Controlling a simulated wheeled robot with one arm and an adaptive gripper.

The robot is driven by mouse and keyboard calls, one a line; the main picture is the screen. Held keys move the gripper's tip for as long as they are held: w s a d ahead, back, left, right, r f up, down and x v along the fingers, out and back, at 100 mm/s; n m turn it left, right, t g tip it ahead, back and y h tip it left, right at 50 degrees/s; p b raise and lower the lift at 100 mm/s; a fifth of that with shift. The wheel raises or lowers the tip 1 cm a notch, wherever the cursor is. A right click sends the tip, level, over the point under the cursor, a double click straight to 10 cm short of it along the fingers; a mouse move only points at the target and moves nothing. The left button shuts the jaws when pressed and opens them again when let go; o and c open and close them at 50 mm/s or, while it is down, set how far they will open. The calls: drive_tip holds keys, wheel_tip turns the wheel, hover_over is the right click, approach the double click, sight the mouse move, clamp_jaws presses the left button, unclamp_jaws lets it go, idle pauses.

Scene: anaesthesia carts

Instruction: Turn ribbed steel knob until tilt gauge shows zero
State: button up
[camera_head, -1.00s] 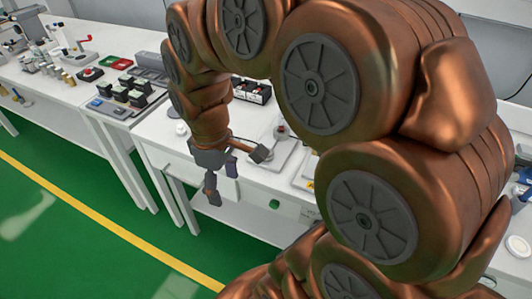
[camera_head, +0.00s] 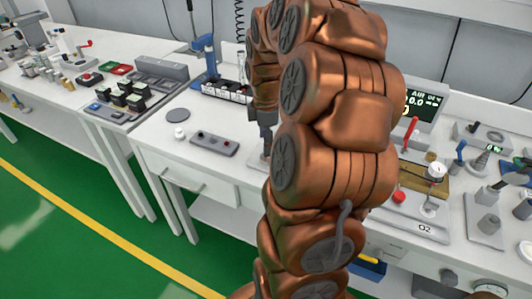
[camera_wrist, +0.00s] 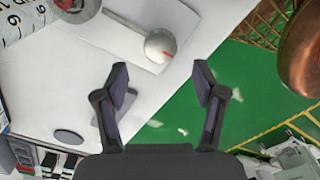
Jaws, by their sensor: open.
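In the wrist view my gripper (camera_wrist: 161,72) is open and empty, with its two fingers apart. Beyond the fingertips is a round grey steel knob (camera_wrist: 160,45) with a red mark, over a white plate; I cannot make out ribs on it. Part of a white numbered dial (camera_wrist: 14,22) shows at the top left, cut off by the frame; I cannot tell whether it is the tilt gauge. In the head view my gripper (camera_head: 266,130) is mostly hidden by my arm, above the white bench, and the knob cannot be picked out there.
A grey box with buttons (camera_head: 213,143) and a flat grey disc (camera_head: 178,115) lie on the bench left of my gripper. Green floor lies in front.

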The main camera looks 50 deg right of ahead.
sight(267, 159)
drive_tip(key=shift+f+p, duration=0.4)
drive_tip(key=shift+f, duration=2.15)
drive_tip(key=c, duration=1.1)
